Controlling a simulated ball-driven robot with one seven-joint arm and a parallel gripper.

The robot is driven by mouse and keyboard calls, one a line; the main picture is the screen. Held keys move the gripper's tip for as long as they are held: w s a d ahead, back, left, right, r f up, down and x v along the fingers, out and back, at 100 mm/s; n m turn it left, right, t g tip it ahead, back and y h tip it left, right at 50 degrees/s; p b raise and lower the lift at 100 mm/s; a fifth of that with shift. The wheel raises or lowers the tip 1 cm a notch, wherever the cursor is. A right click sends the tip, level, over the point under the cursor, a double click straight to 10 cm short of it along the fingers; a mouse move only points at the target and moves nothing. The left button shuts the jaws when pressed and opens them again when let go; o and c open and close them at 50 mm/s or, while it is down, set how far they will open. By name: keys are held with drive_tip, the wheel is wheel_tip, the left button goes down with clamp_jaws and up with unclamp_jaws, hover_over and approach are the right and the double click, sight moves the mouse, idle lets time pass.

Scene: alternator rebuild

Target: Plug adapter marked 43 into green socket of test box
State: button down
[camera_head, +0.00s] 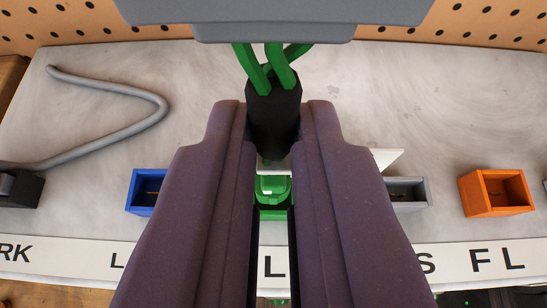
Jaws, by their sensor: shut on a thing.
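My gripper (273,120) reaches up the middle of the view, with its two dark purple fingers closed on a black plug body (273,108). Several green wires (276,65) run from its top to a grey shape at the upper edge. No number 43 can be read on it. A green part (272,190) shows in the narrow gap between the fingers, in line with the row of coloured sockets. The fingers hide its sides, and I cannot tell whether it is the socket or a plug end, or whether it touches the held part.
A blue socket (146,190) stands left, a grey socket (408,193) and an orange socket (496,192) right. A white tag (387,158) is partly hidden behind the right finger. A grey bent cable (150,118) lies at left. A lettered white strip (480,260) runs in front.

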drive_tip(key=shift+f+b, duration=0.65)
drive_tip(key=shift+b, duration=0.4)
idle(1.0)
drive_tip(key=c, duration=1.1)
unclamp_jaws()
